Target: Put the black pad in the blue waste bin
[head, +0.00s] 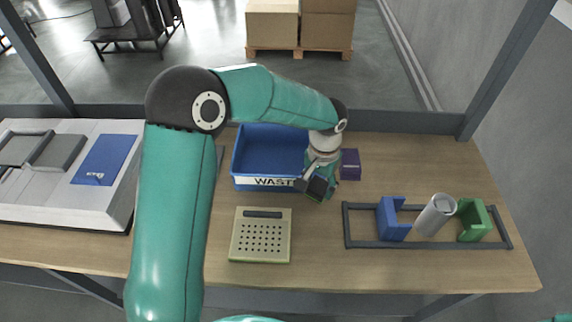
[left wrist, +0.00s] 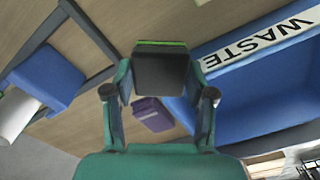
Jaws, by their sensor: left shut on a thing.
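The black pad (left wrist: 161,72) sits between the two fingers of my left gripper (left wrist: 160,95) in the left wrist view, with a thin green edge along one side. In the head view my left gripper (head: 318,180) is shut on the black pad (head: 317,187) and holds it above the table, at the front right corner of the blue waste bin (head: 240,160). The bin has a white WASTE label and also shows in the left wrist view (left wrist: 270,100), to the right of the pad. My arm hides part of the bin's inside. My right gripper is not in view.
A purple box (head: 350,164) stands right of the bin. A beige perforated box (head: 260,236) is in front of it. At right a dark frame (head: 428,244) holds a blue bracket (head: 392,220), a grey cylinder (head: 435,215) and a green bracket (head: 473,220). A grey machine stands at left.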

